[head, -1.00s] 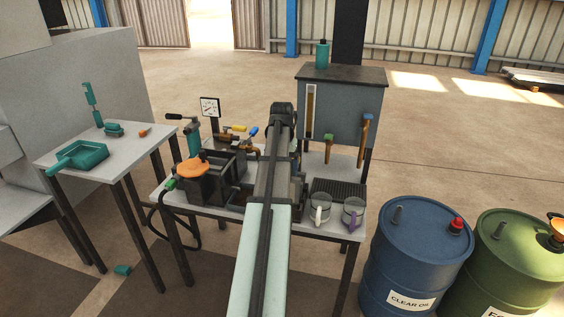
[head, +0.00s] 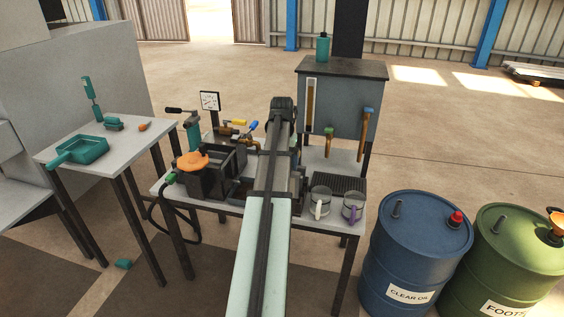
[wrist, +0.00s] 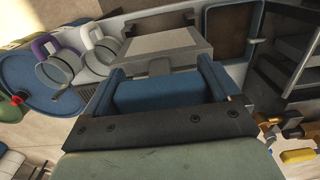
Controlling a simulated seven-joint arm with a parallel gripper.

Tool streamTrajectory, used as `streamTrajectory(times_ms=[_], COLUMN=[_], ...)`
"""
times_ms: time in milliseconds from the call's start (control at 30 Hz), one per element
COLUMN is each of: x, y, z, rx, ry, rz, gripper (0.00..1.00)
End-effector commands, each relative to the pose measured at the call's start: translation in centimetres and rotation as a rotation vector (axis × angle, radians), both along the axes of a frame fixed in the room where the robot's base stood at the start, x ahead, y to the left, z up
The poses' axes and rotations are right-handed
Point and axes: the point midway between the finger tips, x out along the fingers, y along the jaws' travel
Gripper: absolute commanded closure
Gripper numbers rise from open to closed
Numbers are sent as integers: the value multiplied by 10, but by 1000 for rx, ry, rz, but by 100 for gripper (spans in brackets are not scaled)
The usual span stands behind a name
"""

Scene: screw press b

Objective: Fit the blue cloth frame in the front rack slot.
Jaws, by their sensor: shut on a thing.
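In the wrist view a blue piece (wrist: 165,95), which looks like the blue cloth frame, spans the space between the jaws of my gripper (wrist: 162,76). My gripper is shut on it; its dark crossbar covers the near side. In the head view my arm (head: 262,230) hides the gripper and the frame. Dark slatted bars, apparently the rack (wrist: 292,52), stand at the right in the wrist view. I cannot make out the front slot.
A grey block (wrist: 165,42) lies just beyond the held piece. A blue-rimmed brown panel (wrist: 253,22) is beside it. Two jugs (head: 319,202) (head: 353,207) stand right of my arm. A grey tank (head: 343,105) stands behind; drums (head: 414,250) (head: 510,260) stand at right.

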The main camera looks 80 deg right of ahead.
Motion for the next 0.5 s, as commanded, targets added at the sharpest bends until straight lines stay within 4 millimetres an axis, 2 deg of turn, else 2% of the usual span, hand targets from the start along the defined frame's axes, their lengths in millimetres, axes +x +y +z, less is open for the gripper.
streamTrajectory(times_ms=[500], x=[0], y=[0], z=[-13], rx=[0], ry=[0], rz=[0], gripper=[53])
